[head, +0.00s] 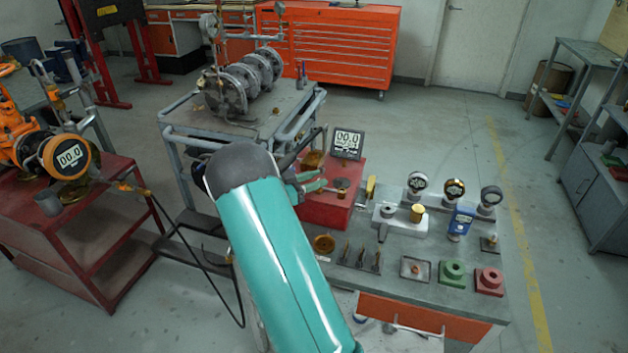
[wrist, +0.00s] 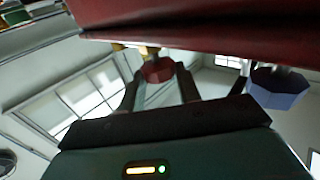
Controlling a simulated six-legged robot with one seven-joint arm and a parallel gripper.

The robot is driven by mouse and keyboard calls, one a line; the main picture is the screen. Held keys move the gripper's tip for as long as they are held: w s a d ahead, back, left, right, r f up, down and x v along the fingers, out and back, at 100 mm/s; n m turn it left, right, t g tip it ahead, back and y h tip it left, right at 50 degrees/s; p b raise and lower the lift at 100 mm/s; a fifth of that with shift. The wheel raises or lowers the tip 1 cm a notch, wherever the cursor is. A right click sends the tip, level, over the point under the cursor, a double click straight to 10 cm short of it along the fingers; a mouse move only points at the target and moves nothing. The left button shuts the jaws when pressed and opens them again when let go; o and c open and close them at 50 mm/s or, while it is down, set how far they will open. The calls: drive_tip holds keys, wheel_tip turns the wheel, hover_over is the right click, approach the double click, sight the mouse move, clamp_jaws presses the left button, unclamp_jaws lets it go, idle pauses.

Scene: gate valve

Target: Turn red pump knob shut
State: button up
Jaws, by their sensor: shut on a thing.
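The red knob (wrist: 157,70) sits between my gripper's two fingers (wrist: 158,78) in the wrist view, with a finger on each side. My gripper is shut on it. The knob is on a short stem at the edge of the red pump body (wrist: 200,20), which fills the top of the wrist view. In the head view my gripper (head: 309,184) is at the left side of the red pump box (head: 326,212), and I cannot make out the red knob there. A blue-grey knob (wrist: 278,88) is to the right of my gripper in the wrist view, apart from it.
A display (head: 347,143) reading 00.0 stands behind the pump box. The grey bench (head: 455,275) holds gauges (head: 454,190), a green block (head: 453,271) and a red block (head: 489,281) to the right. A grey cart (head: 190,130) with flanged pipework stands behind. Open floor lies right.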

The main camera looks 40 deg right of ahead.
drive_tip(key=o, duration=1)
drive_tip(key=shift+d+r, duration=0.1)
drive_tip(key=shift+d, duration=0.05)
drive_tip(key=shift+c, duration=0.2)
drive_tip(key=v, duration=1.4)
